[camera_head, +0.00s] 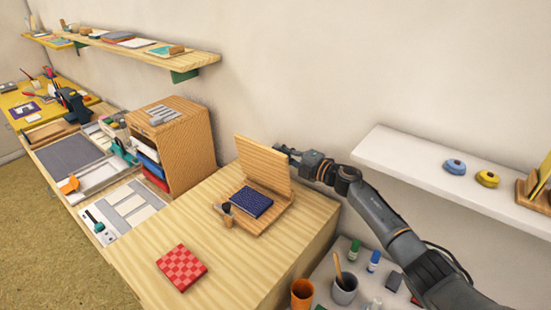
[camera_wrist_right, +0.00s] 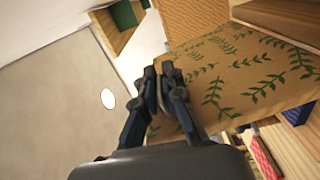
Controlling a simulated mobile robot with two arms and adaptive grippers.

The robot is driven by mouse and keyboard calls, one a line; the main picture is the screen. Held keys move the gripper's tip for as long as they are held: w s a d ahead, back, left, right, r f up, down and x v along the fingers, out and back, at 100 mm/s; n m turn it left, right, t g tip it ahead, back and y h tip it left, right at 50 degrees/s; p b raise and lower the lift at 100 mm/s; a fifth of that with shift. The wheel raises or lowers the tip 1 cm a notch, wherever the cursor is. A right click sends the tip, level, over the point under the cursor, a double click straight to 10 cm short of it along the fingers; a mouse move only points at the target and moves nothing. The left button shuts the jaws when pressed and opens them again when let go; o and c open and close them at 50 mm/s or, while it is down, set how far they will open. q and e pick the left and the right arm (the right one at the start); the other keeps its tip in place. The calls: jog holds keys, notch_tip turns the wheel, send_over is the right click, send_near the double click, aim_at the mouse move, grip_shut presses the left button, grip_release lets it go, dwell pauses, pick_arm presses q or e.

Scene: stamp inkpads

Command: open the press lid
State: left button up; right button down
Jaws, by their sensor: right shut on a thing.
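The wooden press stands on the light wood table, its base (camera_head: 268,217) flat and its lid (camera_head: 263,163) raised steeply at the back, so the press is open. A dark blue patterned block (camera_head: 251,202) lies on the base. My right gripper (camera_head: 283,150) is at the lid's upper right edge. In the right wrist view the fingers (camera_wrist_right: 161,78) are closed on the edge of the lid (camera_wrist_right: 245,75), whose face there carries green leaf prints. The fingertips are partly hidden in the head view. My left gripper is not in view.
A red checkered block (camera_head: 181,268) lies at the table's front. A wooden cabinet with coloured trays (camera_head: 178,140) stands left of the press. A white shelf (camera_head: 420,170) with a blue and a yellow round item is at right. Cups (camera_head: 344,290) stand below.

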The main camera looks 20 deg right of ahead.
jog(key=shift+w+d+m, duration=0.45)
jog(key=shift+d+m, duration=0.15)
jog(key=c, duration=1.5)
grip_release()
jog(key=shift+s+d, duration=0.1)
jog(key=v, duration=1.1)
jog(key=shift+s+d, duration=0.2)
jog(key=shift+s, duration=0.15)
